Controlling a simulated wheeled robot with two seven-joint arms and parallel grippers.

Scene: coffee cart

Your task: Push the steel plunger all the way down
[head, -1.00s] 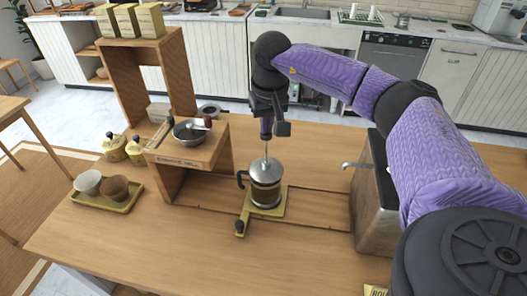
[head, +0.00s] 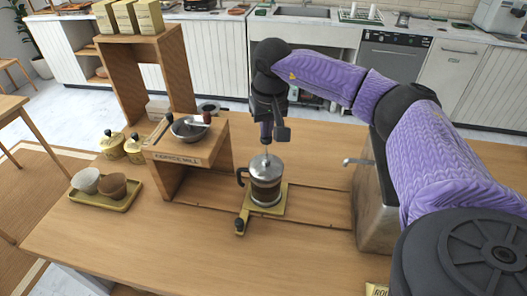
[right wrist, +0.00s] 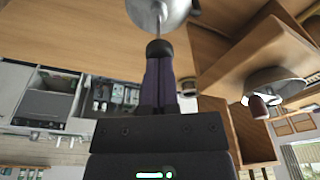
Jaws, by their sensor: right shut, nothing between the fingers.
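The glass press (head: 265,188) with dark contents stands upright in the middle of the table, its handle to the left. Its steel lid (head: 264,163) is on, and the thin plunger rod (head: 266,150) stands a short way out of it. My right gripper (head: 266,140) is shut and points down directly over the rod's top. In the right wrist view, the rod (right wrist: 158,27) runs from the lid (right wrist: 160,9) to a dark round end at my fingertips (right wrist: 158,48). Whether the fingertips touch the plunger top is hard to tell. My left gripper is out of view.
The press stands on a yellow base (head: 272,209) with a dark knob at its front.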

